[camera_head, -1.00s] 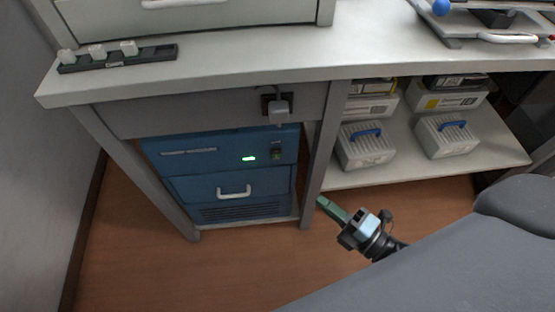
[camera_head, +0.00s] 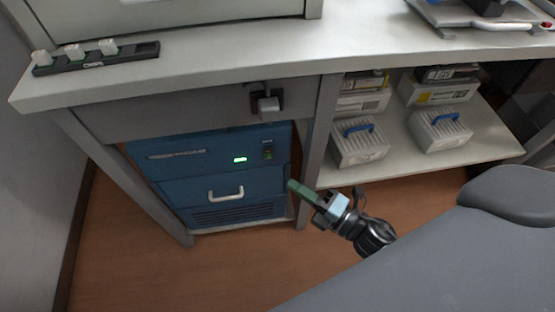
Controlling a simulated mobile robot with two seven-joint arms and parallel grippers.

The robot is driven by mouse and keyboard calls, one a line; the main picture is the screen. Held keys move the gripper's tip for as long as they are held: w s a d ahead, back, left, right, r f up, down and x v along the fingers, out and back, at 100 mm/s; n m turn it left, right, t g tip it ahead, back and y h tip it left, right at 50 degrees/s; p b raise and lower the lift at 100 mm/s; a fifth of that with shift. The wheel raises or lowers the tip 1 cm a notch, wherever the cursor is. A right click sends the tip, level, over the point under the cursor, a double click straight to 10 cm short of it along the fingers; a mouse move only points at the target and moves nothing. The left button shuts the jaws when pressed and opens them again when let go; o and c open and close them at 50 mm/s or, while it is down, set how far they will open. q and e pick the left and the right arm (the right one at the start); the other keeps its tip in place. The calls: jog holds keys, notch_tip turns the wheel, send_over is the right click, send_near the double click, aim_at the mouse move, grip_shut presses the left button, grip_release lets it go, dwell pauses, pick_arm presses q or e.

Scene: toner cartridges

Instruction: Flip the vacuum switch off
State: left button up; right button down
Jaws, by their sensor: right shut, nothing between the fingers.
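The blue vacuum unit (camera_head: 170,170) stands in the bay under the bench. Its front has a lit green light (camera_head: 240,160), and a small dark switch (camera_head: 268,154) sits to the right of the light. Too little detail shows to tell the switch's position. My right gripper (camera_head: 292,187) is shut and empty, with its green fingers pointing up and left. In the picture its tips lie just below and right of the switch, near the unit's right front edge. I cannot tell whether they touch anything. My left gripper is out of view.
A grey post (camera_head: 319,135) of the bench stands just right of the unit. A plug (camera_head: 268,103) sits in a socket above it. White boxes with blue handles (camera_head: 358,143) stand on the shelf at right. The bench top (camera_head: 215,55) overhangs. Open floor lies in front.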

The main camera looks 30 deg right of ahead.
aim_at(265, 151)
jog(key=w, duration=0.2)
jog(key=w+a, duration=0.1)
jog(key=w, duration=0.2)
jog(key=w+r, duration=0.1)
jog(key=w, duration=0.2)
jog(key=shift+w+a, duration=0.15)
jog(key=shift+a, duration=0.05)
jog(key=shift+w+d+r, duration=0.1)
jog(key=shift+w+r, duration=0.05)
jog(key=shift+w, duration=0.1)
jog(key=shift+s, duration=0.1)
